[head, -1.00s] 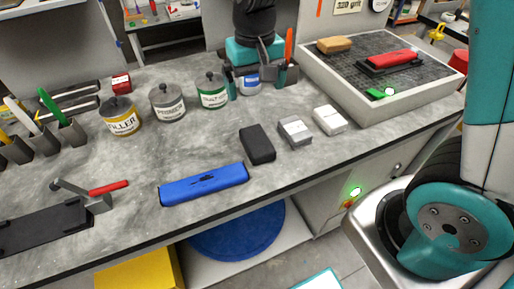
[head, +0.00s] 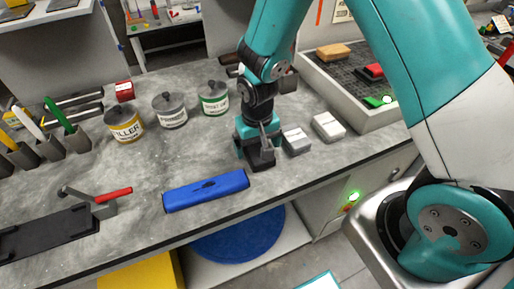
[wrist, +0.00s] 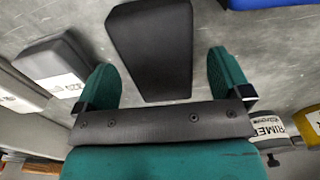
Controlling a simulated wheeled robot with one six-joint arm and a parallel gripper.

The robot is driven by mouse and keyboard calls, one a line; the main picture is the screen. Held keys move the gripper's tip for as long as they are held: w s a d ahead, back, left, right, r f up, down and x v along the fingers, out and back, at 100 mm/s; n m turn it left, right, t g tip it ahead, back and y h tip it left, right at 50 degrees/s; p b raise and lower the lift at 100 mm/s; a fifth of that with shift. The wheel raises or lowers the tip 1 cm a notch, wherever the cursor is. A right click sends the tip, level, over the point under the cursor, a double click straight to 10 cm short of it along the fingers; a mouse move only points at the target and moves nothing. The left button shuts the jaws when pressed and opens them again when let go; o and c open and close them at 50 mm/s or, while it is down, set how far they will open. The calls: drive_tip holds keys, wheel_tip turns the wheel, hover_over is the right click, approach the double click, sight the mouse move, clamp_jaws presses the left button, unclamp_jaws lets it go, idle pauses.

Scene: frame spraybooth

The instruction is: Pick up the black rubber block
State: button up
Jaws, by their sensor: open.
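The black rubber block (head: 262,162) lies on the grey bench top, mostly hidden under my arm in the head view. In the wrist view the block (wrist: 150,48) is a dark, smooth, rounded slab just ahead of my gripper and between the lines of its two fingers. My gripper (wrist: 168,82) is open, with one green fingertip on each side of the block's near end. It holds nothing. In the head view my gripper (head: 257,148) is low over the block. I cannot tell whether the fingers touch it.
Grey-white blocks (head: 297,141) and (head: 328,127) sit close to the right. A blue case (head: 206,191) lies to the front left. Filler (head: 123,121), primer (head: 170,111) and green-labelled (head: 214,98) tins stand behind. The bench's front edge is near.

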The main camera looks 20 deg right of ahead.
sight(257, 147)
drive_tip(key=shift+f, duration=0.6)
drive_tip(key=c, duration=1.1)
drive_tip(key=shift+r, duration=0.15)
wheel_tip(257, 147, up, 20)
drive_tip(key=b, duration=0.1)
